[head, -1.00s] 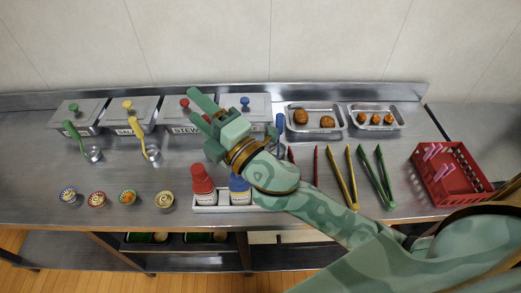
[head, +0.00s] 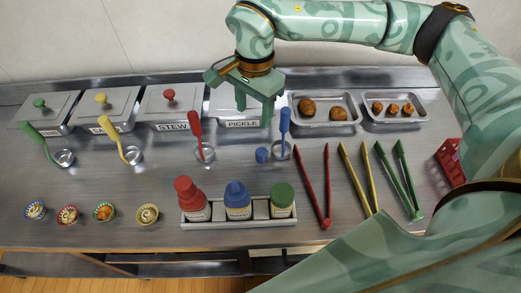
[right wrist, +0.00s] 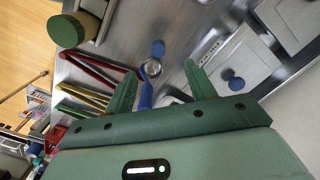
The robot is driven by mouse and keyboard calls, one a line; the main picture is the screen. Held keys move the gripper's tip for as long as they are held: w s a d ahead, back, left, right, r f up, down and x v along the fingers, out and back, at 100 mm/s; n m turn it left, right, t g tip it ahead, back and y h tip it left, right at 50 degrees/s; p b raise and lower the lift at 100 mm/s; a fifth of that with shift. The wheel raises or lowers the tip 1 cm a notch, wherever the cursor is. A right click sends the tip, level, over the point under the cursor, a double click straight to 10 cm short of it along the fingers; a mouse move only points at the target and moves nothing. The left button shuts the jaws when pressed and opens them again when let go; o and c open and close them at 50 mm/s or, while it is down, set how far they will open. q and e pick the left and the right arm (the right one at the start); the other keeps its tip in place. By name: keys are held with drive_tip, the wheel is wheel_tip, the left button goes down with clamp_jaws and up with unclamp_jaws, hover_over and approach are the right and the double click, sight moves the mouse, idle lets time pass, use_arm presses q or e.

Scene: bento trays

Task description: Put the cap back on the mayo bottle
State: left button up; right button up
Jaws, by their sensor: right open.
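A small blue cap (head: 261,155) sits on the counter beside the bowl of the blue-handled ladle (head: 283,127); it also shows in the right wrist view (right wrist: 158,48). A red bottle (head: 190,198), a blue bottle (head: 238,200) and a green-topped bottle (head: 282,200) stand upright in a rack (head: 215,226). Their labels are too small to read. My right gripper (head: 254,104) is open and empty, fingers pointing down, above the front of the pickle container and behind the cap. It also shows in the right wrist view (right wrist: 160,72). My left gripper is out of view.
Lidded containers (head: 174,105) line the back, with ladles in front. Trays of fried food (head: 325,122) stand at back right. Red, yellow and green tongs (head: 327,190) lie right of the rack. Small bowls (head: 147,214) sit at front left. A red basket (head: 448,160) is partly hidden by my arm.

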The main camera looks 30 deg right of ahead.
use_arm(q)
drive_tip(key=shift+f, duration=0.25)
use_arm(e)
drive_tip(key=shift+w+d+f, duration=0.1)
drive_tip(key=shift+w+d, duration=0.15)
drive_tip(key=shift+d, duration=0.35)
use_arm(q)
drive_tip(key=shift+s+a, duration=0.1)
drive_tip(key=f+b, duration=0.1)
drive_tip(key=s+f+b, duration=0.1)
drive_tip(key=b, duration=0.1)
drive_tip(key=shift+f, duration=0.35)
use_arm(e)
hover_over(263, 151)
drive_tip(key=a, duration=0.1)
drive_tip(key=f, duration=1.1)
drive_tip(key=shift+w+f, duration=0.1)
drive_tip(key=shift+w, duration=0.15)
drive_tip(key=shift+f, duration=0.1)
